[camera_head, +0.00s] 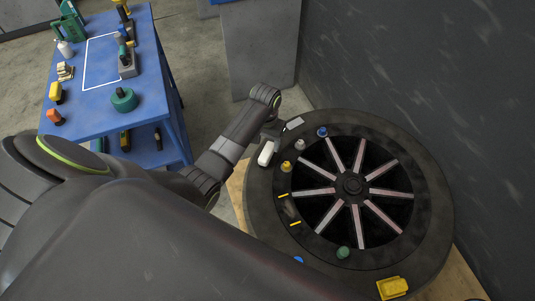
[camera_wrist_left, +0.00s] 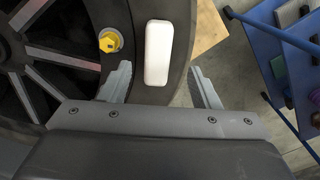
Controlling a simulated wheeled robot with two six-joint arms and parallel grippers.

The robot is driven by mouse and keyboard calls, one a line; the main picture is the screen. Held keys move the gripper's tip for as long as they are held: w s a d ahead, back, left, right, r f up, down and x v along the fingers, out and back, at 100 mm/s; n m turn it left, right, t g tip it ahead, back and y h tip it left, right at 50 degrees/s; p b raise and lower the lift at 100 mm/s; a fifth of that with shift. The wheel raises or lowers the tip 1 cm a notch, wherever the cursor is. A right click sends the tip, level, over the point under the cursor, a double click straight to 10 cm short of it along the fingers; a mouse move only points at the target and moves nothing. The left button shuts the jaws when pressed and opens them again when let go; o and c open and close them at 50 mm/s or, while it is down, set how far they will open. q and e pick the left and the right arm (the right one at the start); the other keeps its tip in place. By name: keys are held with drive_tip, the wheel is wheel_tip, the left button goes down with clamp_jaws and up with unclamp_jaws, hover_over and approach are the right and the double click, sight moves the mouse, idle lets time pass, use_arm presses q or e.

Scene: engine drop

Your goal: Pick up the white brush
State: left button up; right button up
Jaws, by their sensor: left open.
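The white brush (camera_head: 267,152) lies on the outer rim of the large round dark engine (camera_head: 432,210), at its upper left in the head view. In the left wrist view the brush (camera_wrist_left: 158,45) is a plain white block with rounded corners. My left gripper (camera_head: 277,133) is at the rim beside the brush. In the left wrist view the gripper (camera_wrist_left: 160,75) is open, with one finger on each side of the near end of the brush. I cannot tell whether either finger touches it. My right gripper is not in view.
A yellow knob (camera_head: 286,166), a pale knob (camera_head: 300,144) and a blue knob (camera_head: 322,132) stand on the rim near the brush. A blue table (camera_head: 95,100) with several tools and bottles stands at left. A dark wall (camera_head: 420,60) rises behind the engine.

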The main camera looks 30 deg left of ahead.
sight(267, 151)
use_arm(q)
drive_tip(key=shift+f, duration=0.55)
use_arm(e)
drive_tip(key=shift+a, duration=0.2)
use_arm(q)
drive_tip(key=shift+f, duration=0.6)
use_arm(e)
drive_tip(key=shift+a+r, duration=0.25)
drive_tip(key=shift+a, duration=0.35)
use_arm(q)
drive_tip(key=f, duration=0.3)
drive_tip(key=shift+d+p, duration=0.2)
drive_tip(key=shift+p, duration=0.2)
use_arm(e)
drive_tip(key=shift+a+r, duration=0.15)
use_arm(q)
drive_tip(key=shift+w+f, duration=0.1)
drive_tip(key=shift+f, duration=0.35)
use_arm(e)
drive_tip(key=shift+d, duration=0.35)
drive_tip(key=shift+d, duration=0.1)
use_arm(q)
drive_tip(key=shift+f, duration=0.25)
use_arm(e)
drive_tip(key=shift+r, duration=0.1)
